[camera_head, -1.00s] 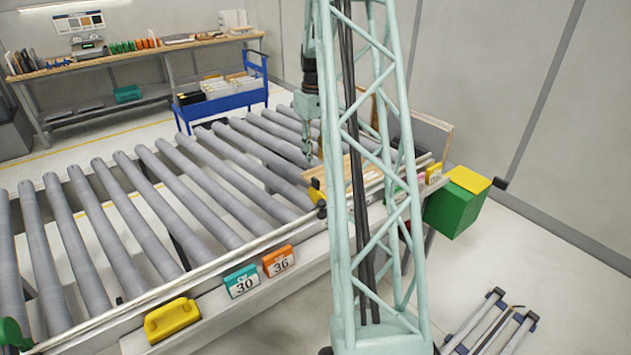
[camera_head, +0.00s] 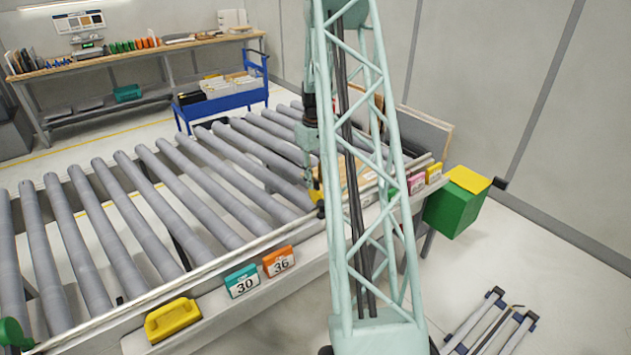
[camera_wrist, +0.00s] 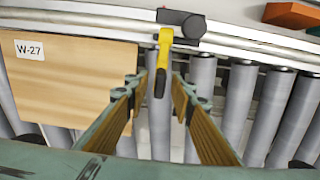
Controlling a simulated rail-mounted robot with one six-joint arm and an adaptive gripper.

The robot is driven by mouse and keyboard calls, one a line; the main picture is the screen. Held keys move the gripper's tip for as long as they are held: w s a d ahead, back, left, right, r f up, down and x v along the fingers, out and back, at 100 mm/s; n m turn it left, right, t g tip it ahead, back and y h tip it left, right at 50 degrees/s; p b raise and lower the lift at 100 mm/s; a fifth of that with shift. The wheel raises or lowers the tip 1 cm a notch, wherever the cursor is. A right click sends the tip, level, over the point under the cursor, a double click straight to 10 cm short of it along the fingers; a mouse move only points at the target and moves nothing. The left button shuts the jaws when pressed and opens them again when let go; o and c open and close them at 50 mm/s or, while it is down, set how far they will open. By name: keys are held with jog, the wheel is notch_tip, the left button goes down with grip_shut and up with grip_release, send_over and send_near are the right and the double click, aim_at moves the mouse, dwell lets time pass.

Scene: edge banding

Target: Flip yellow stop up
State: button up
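The yellow stop (camera_wrist: 162,62) shows in the wrist view as a yellow lever hanging from a dark pivot block (camera_wrist: 182,25) on the conveyor's side rail. Its free end points toward my gripper, over the rollers. My gripper (camera_wrist: 158,92) is open, its two fingers spread on either side of the lever's free end; I cannot tell whether either finger touches it. In the head view the stop (camera_head: 312,190) is a small yellow patch at the rail, partly hidden by my arm.
A wooden panel labelled W-27 (camera_wrist: 70,85) lies on the rollers (camera_wrist: 238,105), left of the stop. An orange tag (camera_wrist: 290,15) is on the rail's far side. In the head view, number tags (camera_head: 242,280) and a yellow handle (camera_head: 172,319) sit along the conveyor's front edge.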

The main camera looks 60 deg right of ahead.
jog(key=shift+f, duration=0.2)
grip_shut()
